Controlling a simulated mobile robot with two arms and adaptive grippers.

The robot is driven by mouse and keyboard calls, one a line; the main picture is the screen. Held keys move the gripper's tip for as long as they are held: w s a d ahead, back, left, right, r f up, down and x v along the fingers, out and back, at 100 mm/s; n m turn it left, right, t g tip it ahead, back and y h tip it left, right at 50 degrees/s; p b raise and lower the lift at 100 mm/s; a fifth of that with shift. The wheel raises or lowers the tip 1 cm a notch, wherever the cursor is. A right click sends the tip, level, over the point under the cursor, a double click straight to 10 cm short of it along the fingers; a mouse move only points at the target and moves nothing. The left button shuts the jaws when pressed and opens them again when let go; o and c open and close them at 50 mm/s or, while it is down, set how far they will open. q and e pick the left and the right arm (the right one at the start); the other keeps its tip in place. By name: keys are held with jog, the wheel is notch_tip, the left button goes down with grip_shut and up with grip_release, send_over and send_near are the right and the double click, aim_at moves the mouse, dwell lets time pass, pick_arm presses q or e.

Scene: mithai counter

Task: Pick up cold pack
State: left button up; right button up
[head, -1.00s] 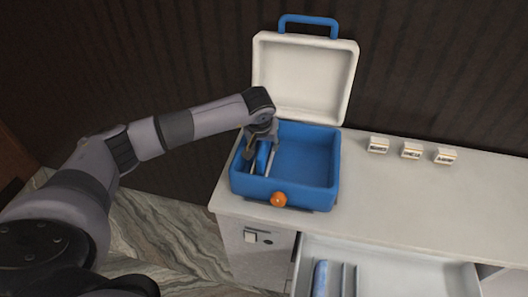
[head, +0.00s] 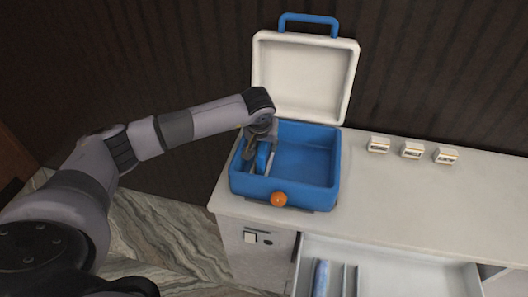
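A blue cooler box (head: 315,191) stands open on the counter. Its white lid (head: 305,78) is raised at the back. A blue cold pack (head: 263,158) stands on edge inside the box at the left, beside a thin pale divider (head: 274,168). My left gripper (head: 259,150) reaches down into the left side of the box, with its fingers around the top of this pack. Whether the fingers press on it is too small to tell. Another blue pack (head: 320,279) lies in the open drawer below. My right gripper is not in view.
The open drawer (head: 405,253) juts out in front of the counter and has thin dividers. Several small labelled blocks (head: 411,150) stand to the right of the box.

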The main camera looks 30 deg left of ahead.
pick_arm(q)
grip_shut()
jog(key=shift+r, duration=0.15)
dwell(0.5)
jog(key=shift+r+p, duration=0.35)
jog(key=shift+p, duration=0.3)
notch_tip(320, 180, up, 20)
jog(key=b, duration=0.4)
jog(key=shift+f+b, duration=0.15)
jog(key=shift+b, duration=0.15)
